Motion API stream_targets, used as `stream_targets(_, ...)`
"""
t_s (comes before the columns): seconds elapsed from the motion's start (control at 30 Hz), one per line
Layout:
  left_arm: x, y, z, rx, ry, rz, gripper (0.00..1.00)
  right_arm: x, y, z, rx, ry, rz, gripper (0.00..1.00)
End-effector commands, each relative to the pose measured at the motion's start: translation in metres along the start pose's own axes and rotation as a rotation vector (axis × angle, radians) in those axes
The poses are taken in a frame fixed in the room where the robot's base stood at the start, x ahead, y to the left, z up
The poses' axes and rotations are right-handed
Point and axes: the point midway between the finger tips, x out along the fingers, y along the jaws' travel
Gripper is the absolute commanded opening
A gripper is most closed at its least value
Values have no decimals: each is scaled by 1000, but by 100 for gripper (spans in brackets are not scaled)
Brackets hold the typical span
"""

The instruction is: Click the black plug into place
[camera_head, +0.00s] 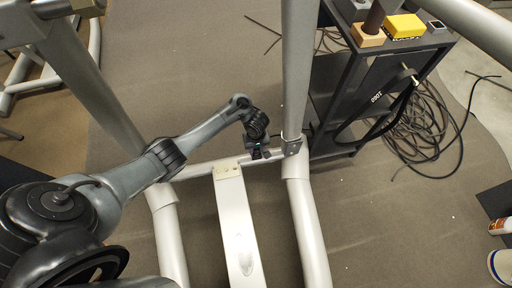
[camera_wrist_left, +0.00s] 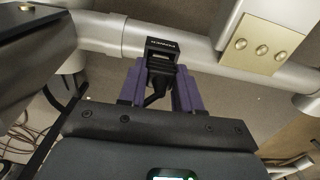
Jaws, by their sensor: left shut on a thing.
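My left gripper (camera_head: 260,152) reaches down to the grey crossbar at the base of the elliptical frame. In the left wrist view its purple fingers (camera_wrist_left: 160,84) are shut on the black plug (camera_wrist_left: 159,65), whose short black cord bends down between them. A black block with white lettering (camera_wrist_left: 161,45) is at the plug's far end, against the grey tube (camera_wrist_left: 110,32). I cannot tell whether the plug is seated in the block. In the head view the plug is too small and dark to make out. My right gripper is not in view.
A black cart (camera_head: 345,95) stands right of the frame, holding a yellow box (camera_head: 405,26) and a wooden block (camera_head: 368,36). Coiled black cable (camera_head: 430,130) lies on the floor beside it. A frame upright (camera_head: 298,70) rises close to my left gripper. A pale rail (camera_head: 236,225) runs toward me.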

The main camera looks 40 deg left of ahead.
Motion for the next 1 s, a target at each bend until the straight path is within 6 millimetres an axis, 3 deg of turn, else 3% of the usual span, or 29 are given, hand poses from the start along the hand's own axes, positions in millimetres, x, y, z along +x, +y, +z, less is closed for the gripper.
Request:
stream_targets(0.67,6,0,0,0,0,0,3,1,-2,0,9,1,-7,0)
stream_targets(0.7,6,0,0,0,0,0,40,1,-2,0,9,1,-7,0)
stream_targets(0.87,6,0,0,0,0,0,63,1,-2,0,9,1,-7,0)
stream_targets(1.0,6,0,0,0,0,0,63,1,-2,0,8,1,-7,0)
